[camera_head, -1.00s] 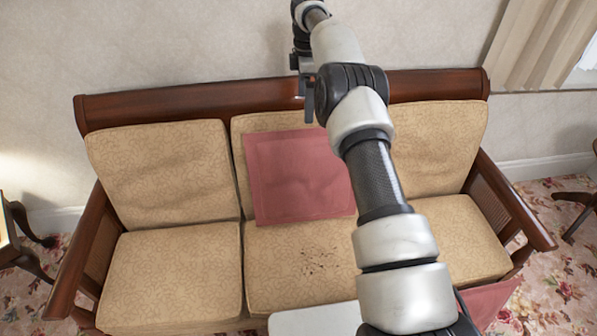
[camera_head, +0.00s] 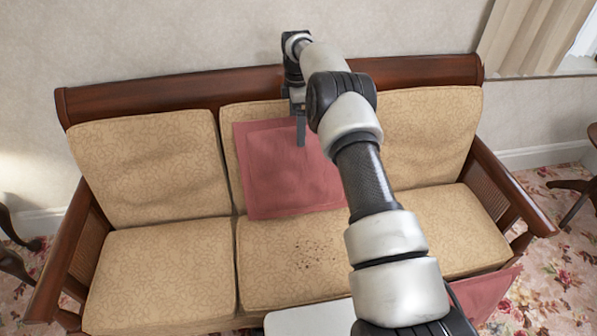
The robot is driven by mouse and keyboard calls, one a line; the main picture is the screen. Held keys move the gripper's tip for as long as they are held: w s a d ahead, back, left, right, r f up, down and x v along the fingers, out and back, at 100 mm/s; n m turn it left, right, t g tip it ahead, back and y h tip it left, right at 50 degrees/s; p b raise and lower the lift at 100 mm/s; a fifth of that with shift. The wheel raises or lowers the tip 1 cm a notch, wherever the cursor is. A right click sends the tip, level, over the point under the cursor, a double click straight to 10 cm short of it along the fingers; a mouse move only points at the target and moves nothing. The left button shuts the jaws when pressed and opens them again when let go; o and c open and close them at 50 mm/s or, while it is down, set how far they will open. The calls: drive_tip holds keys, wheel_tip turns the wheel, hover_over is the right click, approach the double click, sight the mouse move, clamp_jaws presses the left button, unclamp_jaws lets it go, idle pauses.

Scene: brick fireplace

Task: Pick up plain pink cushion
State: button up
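The plain pink cushion (camera_head: 283,180) leans against the middle back cushion of the sofa, its lower edge on the middle seat. My arm covers part of its right side. My gripper (camera_head: 301,140) is over the cushion's upper part, pointing down. Only one dark finger shows clearly, in front of the cushion's top edge. I cannot tell whether the gripper touches the cushion or how far its fingers are apart.
The wooden-framed sofa (camera_head: 170,98) has beige patterned cushions, with dark specks on the middle seat. Another pink item (camera_head: 488,298) is low at the right front. Dark furniture legs stand at both sides. The left seat (camera_head: 165,275) is clear. A wall is behind.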

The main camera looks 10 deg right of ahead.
wheel_tip(320, 180, down, 5)
drive_tip(key=shift+s+r+b, duration=0.1)
drive_tip(key=shift+b, duration=0.55)
drive_tip(key=shift+r, duration=0.1)
drive_tip(key=c, duration=1.7)
drive_tip(key=shift+o, duration=0.2)
